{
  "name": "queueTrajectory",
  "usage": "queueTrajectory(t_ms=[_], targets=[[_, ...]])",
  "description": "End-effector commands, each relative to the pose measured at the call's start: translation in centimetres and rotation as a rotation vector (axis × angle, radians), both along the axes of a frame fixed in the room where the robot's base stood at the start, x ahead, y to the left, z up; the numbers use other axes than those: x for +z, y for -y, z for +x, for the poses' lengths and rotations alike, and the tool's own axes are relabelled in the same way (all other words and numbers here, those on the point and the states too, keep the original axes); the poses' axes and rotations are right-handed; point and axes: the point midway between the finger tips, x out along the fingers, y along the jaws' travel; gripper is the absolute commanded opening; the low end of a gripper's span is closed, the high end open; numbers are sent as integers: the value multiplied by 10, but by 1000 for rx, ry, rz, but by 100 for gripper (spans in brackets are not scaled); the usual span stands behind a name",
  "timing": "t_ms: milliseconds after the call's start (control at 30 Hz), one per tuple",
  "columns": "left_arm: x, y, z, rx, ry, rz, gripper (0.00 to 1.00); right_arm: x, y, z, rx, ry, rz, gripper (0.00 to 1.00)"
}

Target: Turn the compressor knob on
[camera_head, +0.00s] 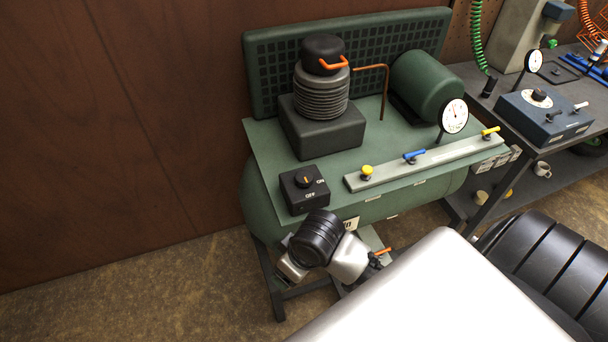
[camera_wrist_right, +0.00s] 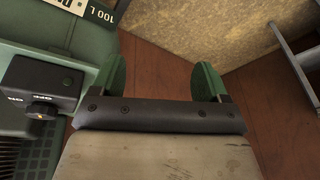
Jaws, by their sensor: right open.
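The compressor knob (camera_head: 303,181) is a black dial with an orange mark on a small black box (camera_head: 292,200) at the front left corner of the green compressor (camera_head: 265,160). ON and OFF labels sit beside it; I cannot tell exactly which the mark points to. In the right wrist view the knob (camera_wrist_right: 40,110) and its box (camera_wrist_right: 48,82) are at the left, outside the jaws. My right gripper (camera_wrist_right: 160,80) is open and empty, its two green fingers apart. In the head view it is low in front of the tank, below the knob box, with its fingers mostly hidden. My left gripper is not in view.
A rail with a yellow knob (camera_head: 367,172), a blue valve (camera_head: 413,156) and a yellow valve (camera_head: 489,131) lies right of the knob box. A gauge (camera_head: 453,116) stands behind it. A brown wall (camera_head: 110,120) is at the left. A workbench (camera_head: 540,145) stands at the right.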

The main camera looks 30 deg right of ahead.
Motion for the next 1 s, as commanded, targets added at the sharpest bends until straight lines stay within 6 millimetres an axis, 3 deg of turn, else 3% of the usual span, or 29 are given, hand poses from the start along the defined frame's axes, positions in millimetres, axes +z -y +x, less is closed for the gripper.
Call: queueTrajectory(t_ms=[167, 267, 400, 600, 800, 1000], targets=[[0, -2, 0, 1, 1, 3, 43, 4, 5, 40, 32, -40, -15, 76], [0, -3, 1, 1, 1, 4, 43, 11, 18, 71, 26, -81, -41, 76], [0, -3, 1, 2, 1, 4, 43, 35, 59, 123, -55, -160, -98, 76], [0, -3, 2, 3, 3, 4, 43, 84, 123, 172, -239, -243, -133, 76], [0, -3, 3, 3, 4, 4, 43, 111, 152, 187, -337, -276, -127, 76], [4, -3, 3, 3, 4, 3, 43, 93, 154, 187, -347, -283, -127, 76]])
